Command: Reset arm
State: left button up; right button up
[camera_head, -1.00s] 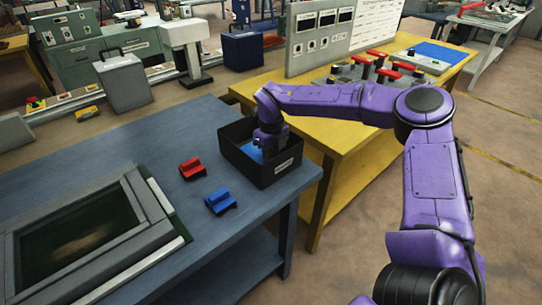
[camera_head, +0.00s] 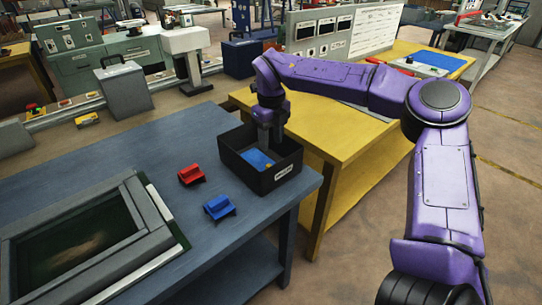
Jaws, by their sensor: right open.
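My right gripper (camera_head: 268,144) is open and points down over the far side of a black bin (camera_head: 284,176). Its purple arm comes in from the right. A blue piece (camera_head: 257,159) lies inside the bin, below and beside the fingers; I see no grip on it. A red block (camera_head: 191,175) and a blue block (camera_head: 219,207) sit apart on the blue-grey table (camera_head: 140,145), left of the bin. A grey frame (camera_head: 150,262) with a dark centre lies at the table's left front. My left gripper is not in view.
A yellow table (camera_head: 335,140) stands behind and right of the bin, with a grey panel (camera_head: 318,38) on it. My right forearm passes above this table. The blue-grey table is clear around the two blocks.

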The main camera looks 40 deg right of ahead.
notch_tip(320, 180, up, 3)
jog(key=shift+f, duration=0.2)
jog(key=shift+r, duration=0.1)
